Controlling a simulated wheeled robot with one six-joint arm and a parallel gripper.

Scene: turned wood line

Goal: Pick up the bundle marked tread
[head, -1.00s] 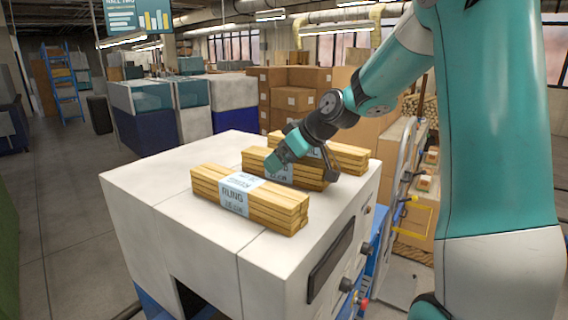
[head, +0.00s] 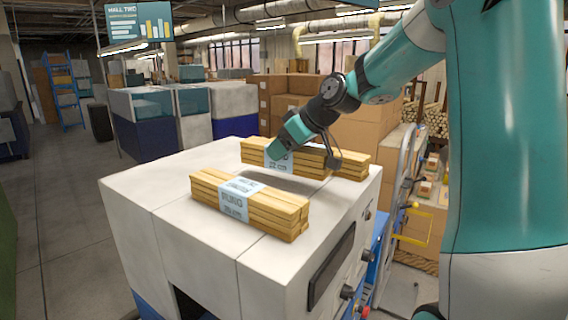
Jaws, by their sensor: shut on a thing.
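My gripper (head: 306,152) is shut on a bundle of yellow wooden sticks (head: 256,154) with a pale paper band. The bundle hangs level above the white machine top, with a shadow below it on the top. The word on its band is partly hidden by my gripper and I cannot read it. A similar bundle marked RUNG (head: 275,212) lies on the near part of the top, apart from the held one. Another bundle (head: 354,167) lies behind at the right, mostly hidden by the held bundle and my gripper.
The white machine top (head: 150,178) is bare at its left and along its front edge. Dark knobs and a panel are on its right side. Cardboard boxes (head: 290,105) stand behind it. A yellow-handled frame (head: 418,222) is at the right.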

